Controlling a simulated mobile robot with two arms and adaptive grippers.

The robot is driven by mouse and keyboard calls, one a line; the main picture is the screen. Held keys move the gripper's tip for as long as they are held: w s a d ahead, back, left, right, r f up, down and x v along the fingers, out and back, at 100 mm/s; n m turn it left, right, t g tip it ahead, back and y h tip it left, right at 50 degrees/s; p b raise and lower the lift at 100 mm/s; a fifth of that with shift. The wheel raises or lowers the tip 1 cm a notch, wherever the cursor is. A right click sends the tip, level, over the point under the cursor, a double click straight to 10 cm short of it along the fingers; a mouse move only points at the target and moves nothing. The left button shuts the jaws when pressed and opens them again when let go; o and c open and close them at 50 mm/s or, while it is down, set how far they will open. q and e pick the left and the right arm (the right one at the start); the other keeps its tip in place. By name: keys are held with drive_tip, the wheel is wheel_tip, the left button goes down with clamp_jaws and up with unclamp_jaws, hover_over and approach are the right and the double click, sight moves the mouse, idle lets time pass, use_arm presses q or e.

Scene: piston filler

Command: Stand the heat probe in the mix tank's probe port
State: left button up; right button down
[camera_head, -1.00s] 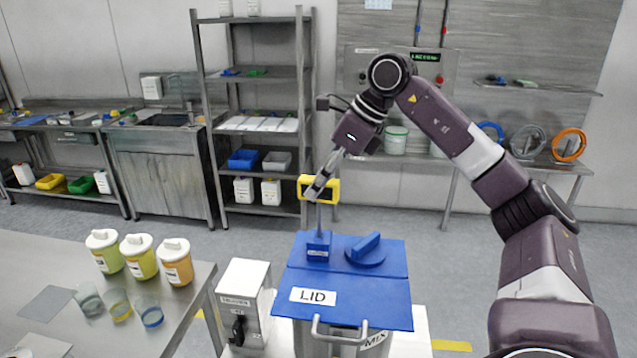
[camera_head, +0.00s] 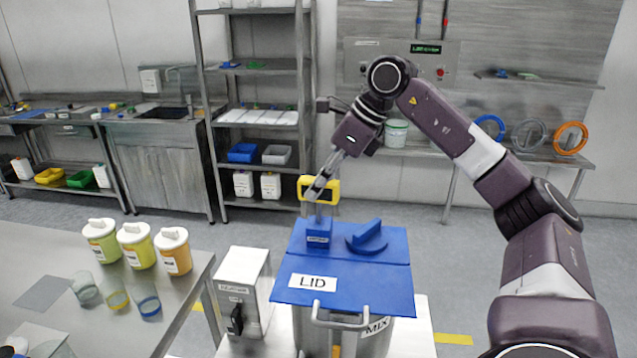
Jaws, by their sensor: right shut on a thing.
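The heat probe (camera_head: 332,190) has a yellow head with a dark face and a thin grey stem pointing down. My right gripper (camera_head: 318,187) is shut on its head, above the mix tank (camera_head: 340,338). The probe stands about upright. Its stem meets the top of the blue probe port (camera_head: 318,234) on the tank's lid; how deep the tip sits is hidden. The blue lid (camera_head: 385,277) covers the tank, with a "LID" label and a raised blue handle to the right of the port. My left gripper is not in view.
A grey box (camera_head: 242,285) stands left of the tank. A steel table (camera_head: 50,265) at the left holds several yellow, green and orange jars and clear cups. A shelf rack (camera_head: 262,95) and a wall bench with hose coils stand behind. Open floor lies behind the tank.

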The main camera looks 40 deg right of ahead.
sight(319, 206)
drive_tip(key=shift+f+b, duration=1.9)
drive_tip(key=shift+f, duration=0.8)
drive_tip(key=c, duration=1.6)
unclamp_jaws()
drive_tip(key=v, duration=1.2)
